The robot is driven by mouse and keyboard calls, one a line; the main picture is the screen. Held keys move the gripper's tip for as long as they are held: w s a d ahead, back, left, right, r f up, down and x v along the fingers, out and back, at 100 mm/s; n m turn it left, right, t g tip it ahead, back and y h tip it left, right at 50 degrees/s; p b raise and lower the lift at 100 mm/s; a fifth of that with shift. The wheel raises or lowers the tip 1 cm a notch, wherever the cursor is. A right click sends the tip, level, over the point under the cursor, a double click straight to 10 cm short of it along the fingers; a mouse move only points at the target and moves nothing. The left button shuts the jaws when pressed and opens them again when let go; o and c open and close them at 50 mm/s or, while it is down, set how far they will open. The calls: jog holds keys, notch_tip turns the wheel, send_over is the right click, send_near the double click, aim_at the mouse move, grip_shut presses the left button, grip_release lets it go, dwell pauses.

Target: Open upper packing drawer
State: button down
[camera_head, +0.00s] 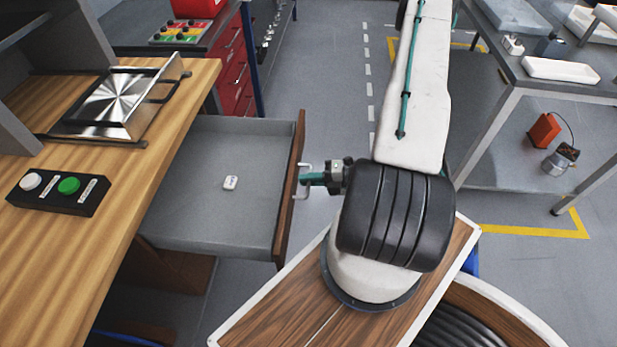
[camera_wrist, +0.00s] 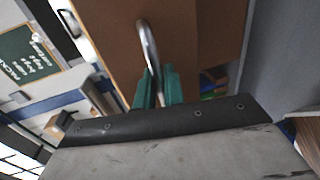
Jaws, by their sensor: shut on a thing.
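The upper packing drawer (camera_head: 199,215) is pulled out from under the wooden bench on the left. Its grey inside shows, with one small white item (camera_head: 230,182) lying on its floor. The brown drawer front (camera_head: 289,190) carries a metal bow handle (camera_head: 302,181). My gripper (camera_head: 308,178) is shut on the handle, reaching it from the right. In the wrist view the green fingers (camera_wrist: 154,88) close around the curved handle (camera_wrist: 148,42), in front of the brown panel (camera_wrist: 195,40).
The wooden bench top (camera_head: 150,170) holds a metal fixture (camera_head: 110,100) and a black button box (camera_head: 58,192) with white and green buttons. A red drawer cabinet (camera_head: 232,65) stands behind. A grey table (camera_head: 545,85) is at the right. Floor between is clear.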

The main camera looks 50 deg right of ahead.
jog(key=c, duration=1.6)
grip_release()
jog(key=shift+c, duration=0.2)
jog(key=v, duration=0.7)
jog(key=shift+s+d, duration=0.3)
